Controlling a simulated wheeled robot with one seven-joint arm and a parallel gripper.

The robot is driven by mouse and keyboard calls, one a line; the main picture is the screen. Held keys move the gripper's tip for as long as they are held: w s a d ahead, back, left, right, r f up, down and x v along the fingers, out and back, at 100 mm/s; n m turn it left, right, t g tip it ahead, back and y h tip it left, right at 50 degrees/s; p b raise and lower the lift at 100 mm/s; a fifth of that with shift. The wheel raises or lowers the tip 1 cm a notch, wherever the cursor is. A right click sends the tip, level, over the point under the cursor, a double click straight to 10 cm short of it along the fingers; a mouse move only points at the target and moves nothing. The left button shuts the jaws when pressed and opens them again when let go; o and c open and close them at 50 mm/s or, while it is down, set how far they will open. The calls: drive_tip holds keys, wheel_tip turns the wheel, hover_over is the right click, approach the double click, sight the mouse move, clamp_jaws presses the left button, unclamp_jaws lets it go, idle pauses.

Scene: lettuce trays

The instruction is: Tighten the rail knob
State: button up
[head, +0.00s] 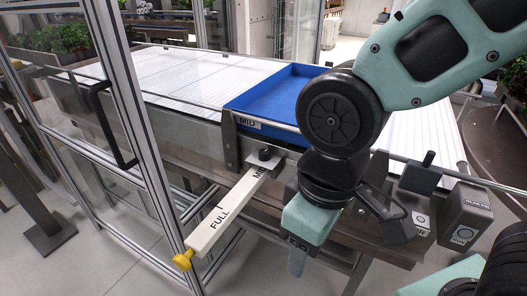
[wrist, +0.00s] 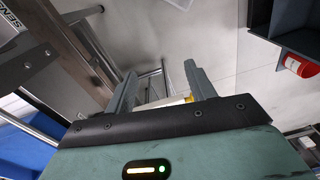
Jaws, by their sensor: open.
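A dark knob (head: 265,154) sits on the upper end of a white bar marked FULL and MID (head: 225,222), by the front rail of the bench. The bar slopes toward the front and has a yellow knob (head: 183,260) at its low end. I cannot tell for sure which is the rail knob. My gripper (head: 297,262) points down, to the right of the bar and apart from both knobs. In the wrist view my gripper (wrist: 160,72) has its fingers spread.
A blue tray (head: 240,103) marked MID lies on the bench. Grey boxes (head: 465,215) stand along the rail at the right. An aluminium frame post (head: 118,90) with a dark handle rises at the left. A red cylinder (wrist: 300,66) shows in the wrist view.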

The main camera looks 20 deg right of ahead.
drive_tip(key=w+a+m+b, duration=0.3)
drive_tip(key=w+m, duration=0.2)
drive_tip(key=w, duration=0.5)
wheel_tip(320, 180, up, 2)
drive_tip(key=m+t+h+b, duration=0.3)
drive_tip(key=m+h+b, duration=0.15)
drive_tip(key=m, duration=1.05)
hover_over(264, 152)
drive_tip(key=s+a, duration=0.4)
drive_tip(key=a, duration=0.2)
drive_tip(key=x, duration=0.5)
drive_tip(key=b+x, duration=0.1)
drive_tip(key=x, duration=1)
drive_tip(key=shift+s+d+f, duration=0.2)
drive_tip(key=shift+s+f, duration=0.05)
drive_tip(key=shift+f, duration=0.2)
drive_tip(key=c, duration=1)
